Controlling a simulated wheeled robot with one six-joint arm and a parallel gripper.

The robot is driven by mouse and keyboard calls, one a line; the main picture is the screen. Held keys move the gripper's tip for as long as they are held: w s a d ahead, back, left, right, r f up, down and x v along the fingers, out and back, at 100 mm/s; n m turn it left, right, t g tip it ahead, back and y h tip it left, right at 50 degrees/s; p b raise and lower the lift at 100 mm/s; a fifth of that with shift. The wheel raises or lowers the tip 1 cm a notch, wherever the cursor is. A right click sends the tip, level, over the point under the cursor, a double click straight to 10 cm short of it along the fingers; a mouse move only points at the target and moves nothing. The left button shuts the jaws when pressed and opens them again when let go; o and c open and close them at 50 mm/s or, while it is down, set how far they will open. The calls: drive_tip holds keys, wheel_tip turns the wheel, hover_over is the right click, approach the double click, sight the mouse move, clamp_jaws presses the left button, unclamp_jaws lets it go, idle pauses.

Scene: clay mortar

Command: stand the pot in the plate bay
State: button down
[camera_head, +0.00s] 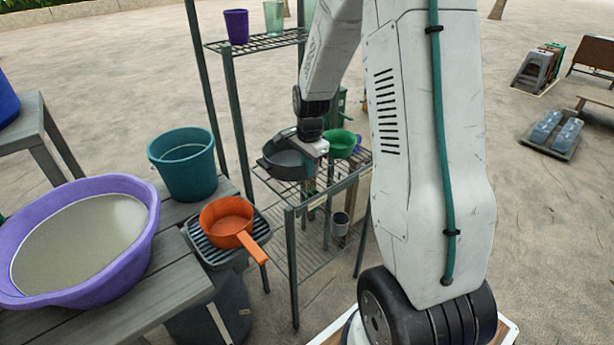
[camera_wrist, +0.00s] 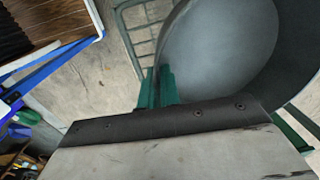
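A dark grey pot (camera_head: 281,163) is at my gripper (camera_head: 312,152), over the left end of the wire rack's middle shelf (camera_head: 330,187). In the wrist view the pot's smooth grey inside (camera_wrist: 215,50) fills the upper right. The green fingers of my gripper (camera_wrist: 157,88) are closed at its rim. The pot looks roughly level; I cannot tell whether its base touches the shelf. Which part of the rack is the plate bay is not clear from these views. The arm hides part of the rack's right side.
A green bowl (camera_head: 341,143) sits on the same shelf, right of the pot. An orange saucepan (camera_head: 227,219) lies on a ribbed drainer (camera_head: 207,250). A teal bucket (camera_head: 185,165) and a purple basin (camera_head: 130,262) stand on the grey table. A purple cup (camera_head: 236,26) is on the top shelf.

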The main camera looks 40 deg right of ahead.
drive_tip(key=shift+w+d+f, duration=0.1)
drive_tip(key=shift+d+f, duration=0.05)
drive_tip(key=shift+f, duration=1.6)
drive_tip(key=shift+f, duration=0.1)
drive_tip(key=c, duration=1.6)
unclamp_jaws()
wheel_tip(320, 180, up, 12)
drive_tip(key=s+a+r+n, duration=0.4)
drive_tip(key=s+a+r, duration=0.1)
drive_tip(key=a+r, duration=0.1)
drive_tip(key=s+a+r+n, duration=0.2)
drive_tip(key=s+a+n, duration=0.2)
drive_tip(key=s, duration=0.3)
drive_tip(key=s+a+r+n, duration=0.2)
drive_tip(key=s+a+n, duration=0.2)
drive_tip(key=s, duration=0.4)
drive_tip(key=s+a+r+n, duration=0.3)
drive_tip(key=s+a+n, duration=0.1)
drive_tip(key=s, duration=0.4)
drive_tip(key=shift+a+r+n, duration=0.1)
drive_tip(key=shift+a+n, duration=0.15)
drive_tip(key=shift+n, duration=0.55)
